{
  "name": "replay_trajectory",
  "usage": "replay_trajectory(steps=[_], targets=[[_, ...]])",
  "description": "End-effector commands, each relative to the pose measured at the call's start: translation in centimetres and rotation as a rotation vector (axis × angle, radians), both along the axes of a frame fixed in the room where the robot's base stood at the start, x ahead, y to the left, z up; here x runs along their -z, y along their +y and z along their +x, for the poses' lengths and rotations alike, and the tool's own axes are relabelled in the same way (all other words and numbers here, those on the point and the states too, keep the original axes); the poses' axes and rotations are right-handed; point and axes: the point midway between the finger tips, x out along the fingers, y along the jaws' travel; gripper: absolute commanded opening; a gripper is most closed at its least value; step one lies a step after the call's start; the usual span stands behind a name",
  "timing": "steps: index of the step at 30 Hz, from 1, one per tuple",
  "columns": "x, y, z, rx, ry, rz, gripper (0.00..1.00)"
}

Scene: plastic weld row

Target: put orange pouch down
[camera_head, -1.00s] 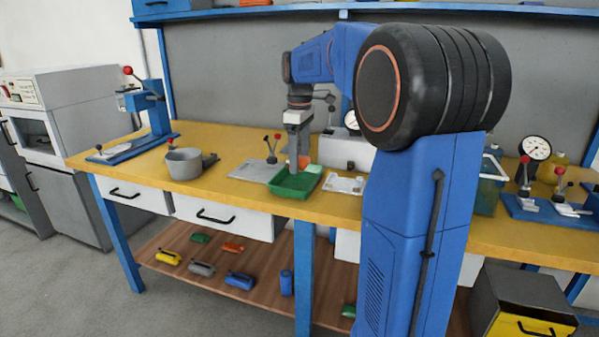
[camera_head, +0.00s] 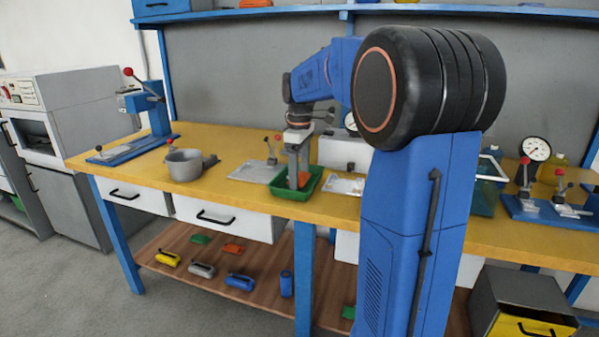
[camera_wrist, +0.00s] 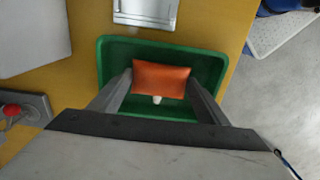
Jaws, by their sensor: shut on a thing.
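The orange pouch (camera_wrist: 161,79) is between the two fingers of my gripper (camera_wrist: 160,88) in the wrist view. My gripper is shut on it. In the head view my gripper (camera_head: 298,182) points down into the green tray (camera_head: 314,188), and a bit of the orange pouch (camera_head: 304,177) shows beside the fingers. The green tray (camera_wrist: 115,48) surrounds the pouch in the wrist view. I cannot tell whether the pouch touches the tray floor. A small white thing shows below the pouch, partly hidden.
A grey pot (camera_head: 184,166) and a flat grey plate (camera_head: 252,172) with a red-knobbed lever stand left of the tray. A pale fixture (camera_head: 345,186) lies close on its right. The yellow bench top (camera_head: 240,139) has free room behind the pot.

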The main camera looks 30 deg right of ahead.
Motion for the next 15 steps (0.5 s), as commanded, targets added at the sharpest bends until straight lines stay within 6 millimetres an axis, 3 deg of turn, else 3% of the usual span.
replay_trajectory(steps=[2,3,5,15], targets=[[0.20,0.00,0.00,0.000,0.000,0.000,0.45],[0.21,-0.01,0.01,0.000,0.000,0.000,0.74],[0.19,0.00,0.01,0.000,0.000,0.000,0.88],[0.00,-0.01,0.02,0.000,-0.001,0.000,0.88]])
